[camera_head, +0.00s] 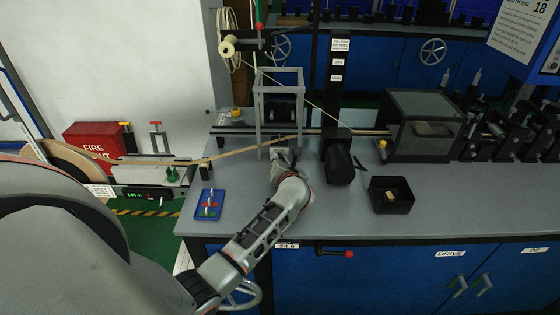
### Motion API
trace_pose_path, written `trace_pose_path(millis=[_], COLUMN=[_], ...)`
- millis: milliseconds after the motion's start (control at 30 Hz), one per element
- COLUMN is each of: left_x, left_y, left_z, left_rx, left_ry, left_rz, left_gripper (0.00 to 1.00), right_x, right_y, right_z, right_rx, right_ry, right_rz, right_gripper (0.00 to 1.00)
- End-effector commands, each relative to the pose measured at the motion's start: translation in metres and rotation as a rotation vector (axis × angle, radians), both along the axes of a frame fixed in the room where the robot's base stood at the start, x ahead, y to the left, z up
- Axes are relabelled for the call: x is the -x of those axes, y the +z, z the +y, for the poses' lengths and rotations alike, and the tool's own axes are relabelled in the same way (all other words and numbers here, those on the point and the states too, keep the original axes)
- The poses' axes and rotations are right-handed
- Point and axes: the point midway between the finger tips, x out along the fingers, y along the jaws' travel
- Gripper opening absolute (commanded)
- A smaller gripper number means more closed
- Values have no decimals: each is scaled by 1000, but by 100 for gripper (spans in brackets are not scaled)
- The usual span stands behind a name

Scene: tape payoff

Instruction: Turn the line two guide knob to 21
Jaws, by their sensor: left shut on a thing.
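My left gripper (281,154) reaches over the bench to the foot of a grey upright frame (301,92), beside the tan tape (240,153). It is shut on a small part there, which looks to be the guide knob. The knob itself is hidden behind the fingers and wrist, so its setting cannot be read. The tape runs from the reel (67,160) at the left, up to the frame. A small label (287,245) on the bench front seems to bear a number, too small to read surely. My right gripper is not in view.
A blue tray (209,214) with small coloured pieces lies left of my forearm. A black cylinder (338,163) and an open black box (405,204) stand to the right. A dark clear-sided housing (425,115) is behind. The front right bench top is clear.

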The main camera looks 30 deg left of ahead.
Motion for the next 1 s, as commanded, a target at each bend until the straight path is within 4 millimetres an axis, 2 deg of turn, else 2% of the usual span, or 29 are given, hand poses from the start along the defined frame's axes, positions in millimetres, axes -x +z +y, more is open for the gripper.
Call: trace_pose_path(millis=[33,67,367,533,1000], left_x=[0,0,0,7,69], left_y=[0,0,0,3,30], left_z=[0,0,0,-8,-64], left_rx=[-2,-2,0,2,3], left_ry=[0,0,0,-1,-1], left_rz=[0,0,0,-2,0], left_gripper=[19,23,23,23,23], right_x=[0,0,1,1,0], right_y=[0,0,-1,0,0], right_z=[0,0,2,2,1], right_rx=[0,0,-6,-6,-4], right_ry=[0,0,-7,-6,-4], right_rz=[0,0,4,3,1], right_gripper=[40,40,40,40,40])
